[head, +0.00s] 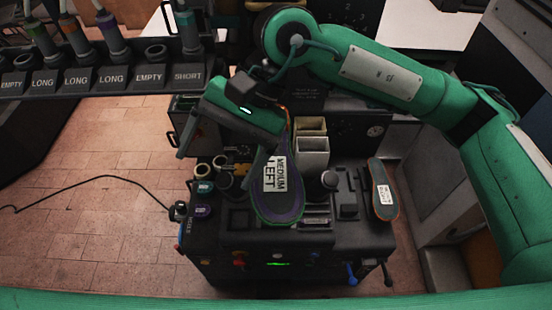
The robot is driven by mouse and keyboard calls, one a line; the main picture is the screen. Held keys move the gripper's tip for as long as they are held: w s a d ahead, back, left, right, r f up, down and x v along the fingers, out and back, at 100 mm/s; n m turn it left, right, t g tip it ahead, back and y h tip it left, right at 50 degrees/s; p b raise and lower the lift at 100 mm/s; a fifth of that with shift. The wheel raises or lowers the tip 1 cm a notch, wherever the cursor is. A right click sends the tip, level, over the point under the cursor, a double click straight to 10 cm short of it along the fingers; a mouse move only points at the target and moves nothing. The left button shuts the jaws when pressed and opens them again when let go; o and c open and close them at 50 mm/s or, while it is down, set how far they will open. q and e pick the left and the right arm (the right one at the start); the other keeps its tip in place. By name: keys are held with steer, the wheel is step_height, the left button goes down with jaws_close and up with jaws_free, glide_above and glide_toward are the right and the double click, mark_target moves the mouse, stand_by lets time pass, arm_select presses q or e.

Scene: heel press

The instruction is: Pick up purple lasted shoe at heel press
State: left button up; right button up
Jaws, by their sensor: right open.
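The purple lasted shoe (280,205) lies on the heel press (340,235), sole up. Its sole is dark with a purple band and green edge, and a white label reads "MEDIUM LEFT". My right gripper (232,150) is open, above and to the left of the shoe's narrow far end. That end is partly hidden by the gripper, and I cannot tell whether they touch. My left gripper is not in view.
A second dark sole with an orange edge (383,205) lies at the press's right side. Light upright blocks (313,155) stand behind the shoe. A labelled rack (100,80) is at upper left. A black cable (100,178) crosses the open tiled floor.

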mark_target(275, 158)
steer(key=w+d+n+t+h, duration=0.2)
steer(key=w+d+t+h, duration=0.35)
steer(key=w+d, duration=0.25)
steer(key=shift+g+h, duration=0.25)
steer(key=f+p, duration=0.1)
steer(key=f, duration=0.3)
steer(key=f+p, duration=0.2)
steer(key=f, duration=0.1)
steer(key=shift+w+d+f, duration=0.2)
steer(key=shift+f, duration=0.15)
steer(key=shift+w+a+f+p, duration=0.1)
steer(key=shift+f+p, duration=0.3)
steer(key=f+p, duration=0.1)
steer(key=f, duration=0.1)
steer(key=f+p, duration=0.1)
steer(key=f, duration=0.1)
steer(key=shift+w+a+p, duration=0.15)
steer(key=shift+w+p, duration=0.15)
steer(key=shift+p, duration=0.05)
steer(key=shift+f, duration=0.35)
steer(key=shift+c, duration=0.3)
steer(key=shift+r, duration=0.1)
steer(key=c, duration=1.5)
